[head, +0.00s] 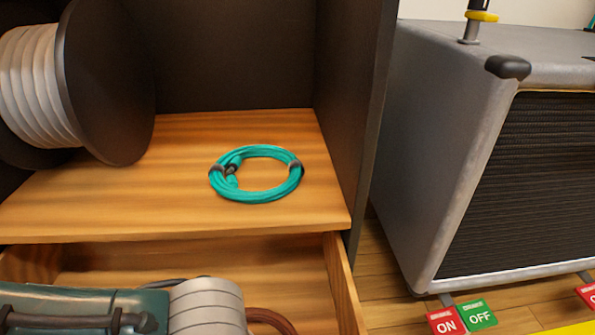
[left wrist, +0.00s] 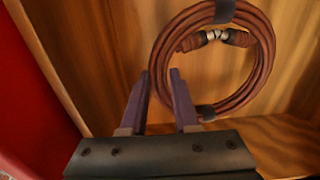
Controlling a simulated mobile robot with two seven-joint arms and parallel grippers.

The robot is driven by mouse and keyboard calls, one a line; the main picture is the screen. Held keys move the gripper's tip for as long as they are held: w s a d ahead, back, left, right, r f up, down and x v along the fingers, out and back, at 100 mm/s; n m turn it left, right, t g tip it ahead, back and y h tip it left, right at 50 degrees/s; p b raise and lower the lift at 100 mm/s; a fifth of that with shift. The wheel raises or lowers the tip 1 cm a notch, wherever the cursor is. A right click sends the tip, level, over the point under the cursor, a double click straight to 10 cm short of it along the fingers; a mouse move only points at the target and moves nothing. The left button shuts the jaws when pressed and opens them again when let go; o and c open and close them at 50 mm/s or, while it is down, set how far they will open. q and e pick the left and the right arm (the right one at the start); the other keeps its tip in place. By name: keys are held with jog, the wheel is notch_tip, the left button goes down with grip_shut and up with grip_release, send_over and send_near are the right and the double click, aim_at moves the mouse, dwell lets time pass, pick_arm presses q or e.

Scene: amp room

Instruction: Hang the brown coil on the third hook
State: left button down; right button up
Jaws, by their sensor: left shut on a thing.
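The brown coil (left wrist: 262,55) is a ring of reddish-brown cable with dark ties and metal plug ends. In the left wrist view it is at the upper right, inside the open wooden drawer. In the head view only a small part of the brown coil (head: 270,318) shows at the bottom, beside my left arm. My left gripper (left wrist: 161,76) has its two purple fingers at the coil's left edge, shut on the cable. The head view does not show its fingertips. No hook is in view. My right gripper is not in view.
A teal coil (head: 257,192) lies on the wooden shelf (head: 120,215) above the drawer (head: 342,290). A large cable reel (head: 105,80) stands at the shelf's left. A dark side panel (head: 350,110) bounds the shelf. A grey amplifier (head: 440,130) stands at the right.

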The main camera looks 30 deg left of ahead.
pick_arm(q)
notch_tip(320, 180, down, 5)
jog(key=b, duration=0.3)
jog(key=shift+r, duration=0.35)
jog(key=c, duration=0.7)
grip_release()
jog(key=shift+o, duration=0.2)
jog(key=shift+f+b, duration=0.4)
jog(key=shift+b, duration=0.1)
jog(key=r+p, duration=1)
jog(key=shift+s+a+r, duration=0.15)
jog(key=shift+s+r, duration=0.05)
